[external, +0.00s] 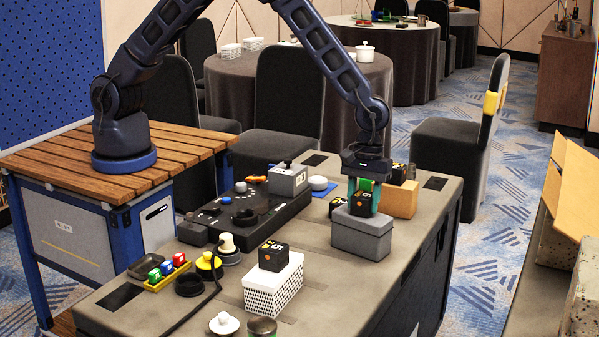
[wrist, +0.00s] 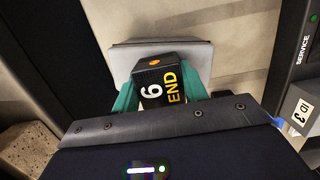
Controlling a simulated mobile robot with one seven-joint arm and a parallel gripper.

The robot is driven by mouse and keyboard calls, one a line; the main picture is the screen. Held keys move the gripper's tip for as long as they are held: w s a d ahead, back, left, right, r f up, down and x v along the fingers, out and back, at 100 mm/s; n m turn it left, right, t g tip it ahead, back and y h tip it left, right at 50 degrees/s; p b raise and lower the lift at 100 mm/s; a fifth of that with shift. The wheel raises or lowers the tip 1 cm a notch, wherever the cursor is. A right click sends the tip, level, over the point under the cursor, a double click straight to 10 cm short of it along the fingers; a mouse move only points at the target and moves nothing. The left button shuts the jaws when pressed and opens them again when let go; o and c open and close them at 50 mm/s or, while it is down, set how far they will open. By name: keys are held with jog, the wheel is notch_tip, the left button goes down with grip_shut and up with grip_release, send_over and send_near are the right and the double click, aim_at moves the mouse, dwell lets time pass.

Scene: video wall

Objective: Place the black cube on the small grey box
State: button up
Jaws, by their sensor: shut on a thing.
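My gripper (external: 364,196) points down with its green fingers on either side of a black cube (external: 360,203) with orange markings, shut on it. The cube is directly over the lid of the small grey box (external: 361,237); its underside looks at or very near the lid, but contact is unclear. In the wrist view the cube (wrist: 166,84) shows "6" and "END" between my fingers (wrist: 160,94). The grey lid (wrist: 125,59) shows behind it and to both sides.
A black control panel (external: 244,212), a small yellow tray (external: 167,276) and a cable share the table. Bare tabletop (external: 330,275) lies in front of the grey box.

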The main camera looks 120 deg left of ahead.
jog(key=o, duration=1)
